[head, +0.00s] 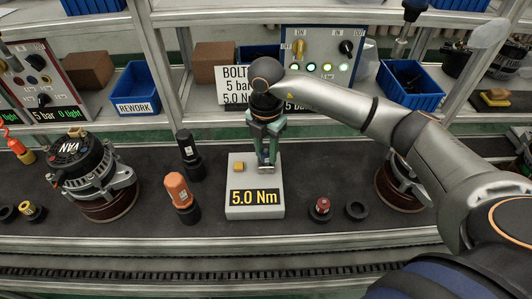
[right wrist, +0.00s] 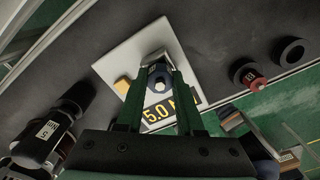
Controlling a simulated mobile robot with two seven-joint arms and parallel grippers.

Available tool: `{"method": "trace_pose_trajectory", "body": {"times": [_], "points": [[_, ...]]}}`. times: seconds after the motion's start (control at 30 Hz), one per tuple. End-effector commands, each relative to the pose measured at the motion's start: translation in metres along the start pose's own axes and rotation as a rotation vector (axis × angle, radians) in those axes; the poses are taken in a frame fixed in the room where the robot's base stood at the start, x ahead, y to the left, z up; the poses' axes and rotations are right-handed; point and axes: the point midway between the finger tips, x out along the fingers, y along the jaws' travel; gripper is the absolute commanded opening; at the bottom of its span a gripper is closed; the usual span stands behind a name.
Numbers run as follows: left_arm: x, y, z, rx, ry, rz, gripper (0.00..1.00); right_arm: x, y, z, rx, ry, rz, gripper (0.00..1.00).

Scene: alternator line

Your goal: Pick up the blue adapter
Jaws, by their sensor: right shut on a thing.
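My right gripper (head: 265,165) points down over the pale block with the yellow "5.0 Nm" display (head: 236,213). In the right wrist view its fingers (right wrist: 157,82) are closed around the blue adapter (right wrist: 158,76), seen end-on with a pale centre. In the head view the adapter is mostly hidden between the fingertips, low at the block's top. I cannot tell whether it touches the block. My left gripper is not in view.
A small yellow-orange cube (head: 238,166) lies on the block. An orange tool (head: 178,190) and a black tool (head: 189,150) stand left of it. A red adapter (head: 320,208) and an empty black ring (head: 357,210) are right. Alternators (head: 94,170) stand farther out.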

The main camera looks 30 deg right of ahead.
Motion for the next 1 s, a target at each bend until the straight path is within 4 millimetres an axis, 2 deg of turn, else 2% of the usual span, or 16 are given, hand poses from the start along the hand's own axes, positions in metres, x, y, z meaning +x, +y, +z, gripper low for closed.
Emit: {"method": "trace_pose_trajectory", "body": {"times": [0.17, 0.27, 0.43, 0.7, 0.83, 1.0], "points": [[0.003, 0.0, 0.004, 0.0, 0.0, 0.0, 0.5, -0.027, 0.0, -0.001, -0.003, -0.003, 0.007, 0.0], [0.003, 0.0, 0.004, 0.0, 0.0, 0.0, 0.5, -0.045, -0.01, -0.015, -0.006, -0.004, 0.007, 0.0], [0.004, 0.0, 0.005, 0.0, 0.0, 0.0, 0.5, -0.086, -0.03, -0.042, -0.007, -0.005, 0.009, 0.0], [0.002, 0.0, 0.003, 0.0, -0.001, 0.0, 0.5, -0.111, -0.066, -0.091, -0.006, -0.004, 0.005, 0.0], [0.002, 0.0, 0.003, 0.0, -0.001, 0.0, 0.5, -0.118, -0.075, -0.104, -0.003, -0.003, 0.004, 0.0], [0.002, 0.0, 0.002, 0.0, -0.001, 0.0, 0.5, -0.121, -0.082, -0.113, 0.0, -0.002, 0.002, 0.0]]}}
